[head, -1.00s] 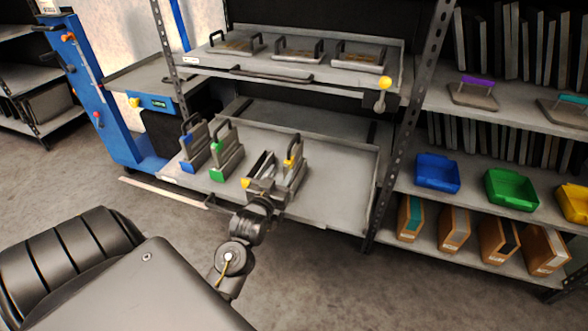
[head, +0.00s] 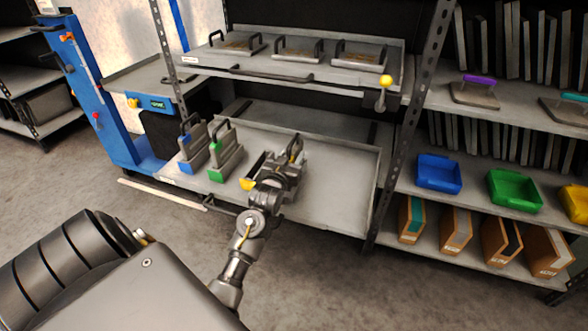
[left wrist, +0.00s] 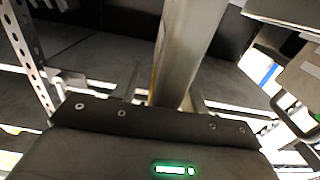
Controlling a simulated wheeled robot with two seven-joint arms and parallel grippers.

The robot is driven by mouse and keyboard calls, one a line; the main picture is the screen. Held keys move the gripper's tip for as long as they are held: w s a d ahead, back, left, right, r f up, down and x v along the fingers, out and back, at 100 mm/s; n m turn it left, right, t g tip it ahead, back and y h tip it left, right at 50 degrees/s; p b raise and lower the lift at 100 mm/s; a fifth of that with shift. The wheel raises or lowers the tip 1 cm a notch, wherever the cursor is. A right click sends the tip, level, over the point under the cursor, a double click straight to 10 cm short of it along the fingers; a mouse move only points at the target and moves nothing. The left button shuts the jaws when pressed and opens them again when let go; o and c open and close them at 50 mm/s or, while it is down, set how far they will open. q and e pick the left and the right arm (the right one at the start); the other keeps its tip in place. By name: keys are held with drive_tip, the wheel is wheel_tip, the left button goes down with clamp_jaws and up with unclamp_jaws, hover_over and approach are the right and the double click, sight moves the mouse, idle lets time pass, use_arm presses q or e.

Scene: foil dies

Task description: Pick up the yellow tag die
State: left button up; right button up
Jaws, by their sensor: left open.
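The yellow tag die (head: 295,149) stands on the lower shelf, its dark handle at the top, mostly hidden behind my left gripper. My left gripper (head: 279,168) is at the die in the head view, with its jaws open. In the left wrist view a grey upright slab (left wrist: 188,50) with a thin yellowish edge, apparently this die, rises in front of the gripper, between the fingers (left wrist: 163,92). I cannot tell whether the fingers touch it. A yellow piece (head: 248,184) shows low, left of the gripper. My right gripper is not in view.
Dies with green (head: 226,156) and blue (head: 192,148) tags stand close on the left. The lower shelf (head: 335,185) is clear on the right. An upper shelf (head: 340,88) with several handled plates hangs above. A perforated post (head: 405,130) stands on the right.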

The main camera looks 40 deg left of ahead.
use_arm(q)
clamp_jaws()
idle(1.1)
drive_tip(key=shift+r, duration=0.2)
idle(0.3)
